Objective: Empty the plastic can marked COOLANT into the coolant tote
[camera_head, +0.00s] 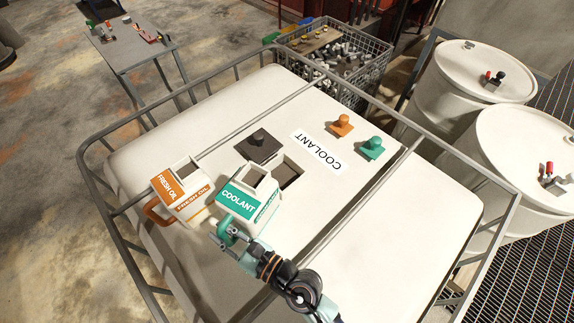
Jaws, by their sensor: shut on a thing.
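The COOLANT can (240,202) is white with a teal label and an open square mouth on top. It looks upright, at the left edge of the tote's opening. My gripper (228,232) is at its near side, shut on the can's teal handle, which it mostly hides. I cannot tell whether the can rests on the tote or hangs just above it. The coolant tote (400,212) is a large white tank in a metal cage, labelled COOLANT (318,152) on top. Its dark square opening (289,174) is uncovered, partly hidden by the can. A black lid with a knob (258,147) lies behind it.
A FRESH OIL can (181,193) with an orange handle stands close left of the COOLANT can. Orange (341,126) and teal (371,149) caps lie on the tote. Cage rails (250,60) surround it. White drums (475,78) stand right; a small table (130,48) stands back left.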

